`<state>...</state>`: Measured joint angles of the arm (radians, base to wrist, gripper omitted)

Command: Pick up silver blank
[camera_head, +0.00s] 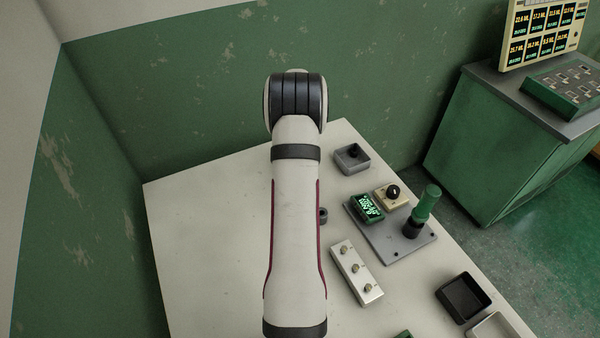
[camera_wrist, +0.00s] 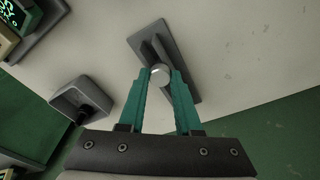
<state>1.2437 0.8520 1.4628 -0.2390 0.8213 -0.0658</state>
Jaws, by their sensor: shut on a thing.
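The silver blank (camera_wrist: 160,72) is a small round metal piece, seen end-on between the fingertips in the wrist view. My gripper (camera_wrist: 161,80) has two teal fingers, shut on the blank from both sides. Behind the blank lies a dark grey rectangular base (camera_wrist: 182,85) with a raised ridge or slot. I cannot tell whether the blank still touches this base or is clear of it. In the head view my arm hides the gripper, the blank and the base.
A grey square tray with a black piece stands near the table's back edge (camera_head: 352,160), also in the wrist view (camera_wrist: 72,97). A grey plate (camera_head: 385,240) carries a green-handled lever (camera_head: 426,204) and a green display (camera_head: 368,207). A white strip with knobs (camera_head: 355,272) and a black tray (camera_head: 464,297) lie nearer. The table's left is clear.

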